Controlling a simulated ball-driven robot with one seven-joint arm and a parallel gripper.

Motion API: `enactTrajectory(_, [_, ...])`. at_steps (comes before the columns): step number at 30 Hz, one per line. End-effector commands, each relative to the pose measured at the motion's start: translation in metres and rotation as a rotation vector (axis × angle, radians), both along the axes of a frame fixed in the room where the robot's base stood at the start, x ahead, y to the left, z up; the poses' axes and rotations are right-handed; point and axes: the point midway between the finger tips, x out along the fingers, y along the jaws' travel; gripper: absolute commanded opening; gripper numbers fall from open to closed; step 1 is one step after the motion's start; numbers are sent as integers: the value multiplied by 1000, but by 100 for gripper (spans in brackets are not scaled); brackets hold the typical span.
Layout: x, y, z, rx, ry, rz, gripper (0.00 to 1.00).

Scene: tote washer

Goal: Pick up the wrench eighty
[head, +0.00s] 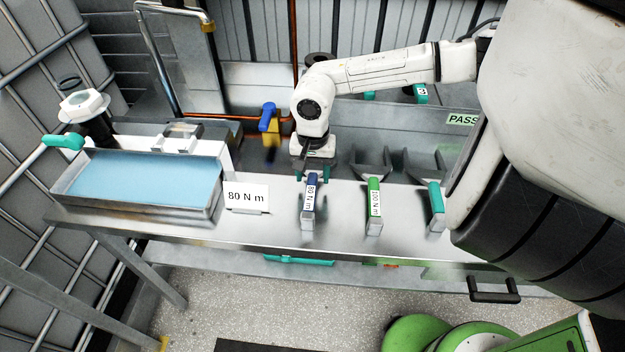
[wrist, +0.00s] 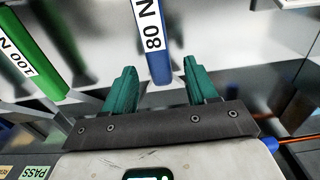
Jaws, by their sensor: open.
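The wrench eighty (head: 309,205) has a blue grip and a white "80 N m" label, and lies on the steel bench pointing toward its front edge. My gripper (head: 312,172) is over its blue far end, pointing down, with teal fingers. In the wrist view my gripper (wrist: 158,72) is open, and the blue end of the wrench eighty (wrist: 153,40) shows between the two fingers with a gap on each side. I cannot tell how far the fingertips are above it. The arm's wrist hides part of the far end in the head view.
A green "100 N m" wrench (head: 374,205) lies to the right, then a teal-gripped one (head: 436,205). An "80 N m" sign (head: 246,196) stands left of the wrench eighty. A tray of blue liquid (head: 215,212) sits further left. A blue-and-yellow tool (head: 268,118) hangs behind.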

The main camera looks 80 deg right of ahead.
Motion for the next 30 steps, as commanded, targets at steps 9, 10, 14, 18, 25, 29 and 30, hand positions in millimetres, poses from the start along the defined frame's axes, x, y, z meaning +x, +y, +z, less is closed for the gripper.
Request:
enactTrajectory(9, [1,1,-27,1,0,1,57])
enactTrajectory(10, [1,1,-28,0,1,1,57])
enactTrajectory(14, [0,1,-28,0,1,1,57])
enactTrajectory(18, [1,0,-28,0,1,1,49])
enactTrajectory(25, [1,0,-28,0,1,1,27])
enactTrajectory(29, [1,0,-27,0,1,1,14])
enactTrajectory(30, [1,0,-27,0,1,1,11])
